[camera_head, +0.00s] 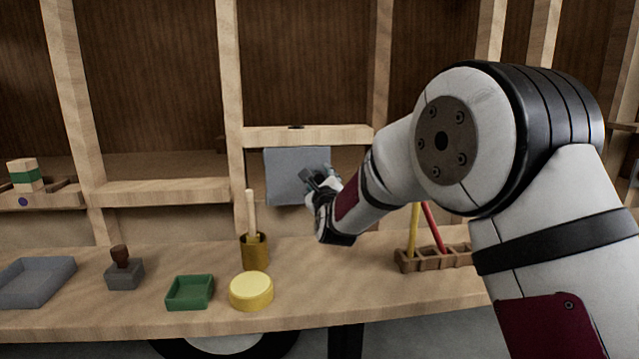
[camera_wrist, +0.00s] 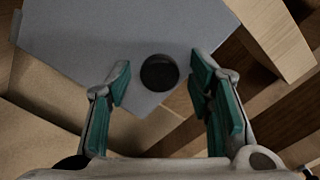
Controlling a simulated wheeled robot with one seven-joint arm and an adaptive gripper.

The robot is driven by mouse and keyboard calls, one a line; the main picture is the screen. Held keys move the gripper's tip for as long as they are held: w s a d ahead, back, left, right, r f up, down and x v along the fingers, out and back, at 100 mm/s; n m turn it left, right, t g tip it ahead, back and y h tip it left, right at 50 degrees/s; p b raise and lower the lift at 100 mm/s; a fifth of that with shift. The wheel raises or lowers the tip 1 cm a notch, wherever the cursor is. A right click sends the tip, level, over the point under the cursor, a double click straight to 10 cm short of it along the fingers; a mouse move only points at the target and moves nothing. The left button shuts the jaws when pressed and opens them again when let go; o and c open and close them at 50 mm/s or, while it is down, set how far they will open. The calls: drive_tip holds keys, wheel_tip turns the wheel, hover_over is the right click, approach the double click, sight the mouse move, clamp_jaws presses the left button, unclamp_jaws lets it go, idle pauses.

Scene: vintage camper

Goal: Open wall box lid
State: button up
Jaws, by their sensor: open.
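A flat grey panel (camera_head: 287,178), which looks like the wall box lid, hangs upright below a wooden crossbar above the bench. In the wrist view the grey panel (camera_wrist: 90,40) fills the upper left and middle, tilted in the picture. A dark round spot (camera_wrist: 159,73) is near its lower corner; I cannot tell if it is a hole or a knob. My gripper (camera_head: 317,180) is in front of the panel's right part and hides some of it. In the wrist view its green-padded fingers (camera_wrist: 161,80) are open, one on each side of the dark spot, with nothing between them gripped.
On the bench (camera_head: 370,285) stand a grey tray (camera_head: 38,280), a stamp (camera_head: 123,270), a green tray (camera_head: 190,292), a yellow round lid (camera_head: 251,291), a brass cup (camera_head: 254,250) with a stick, and a wooden rack (camera_head: 432,260). Wooden posts frame the wall.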

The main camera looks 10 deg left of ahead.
drive_tip(key=shift+w+a, duration=0.1)
drive_tip(key=shift+w, duration=0.15)
clamp_jaws()
drive_tip(key=shift+s, duration=0.1)
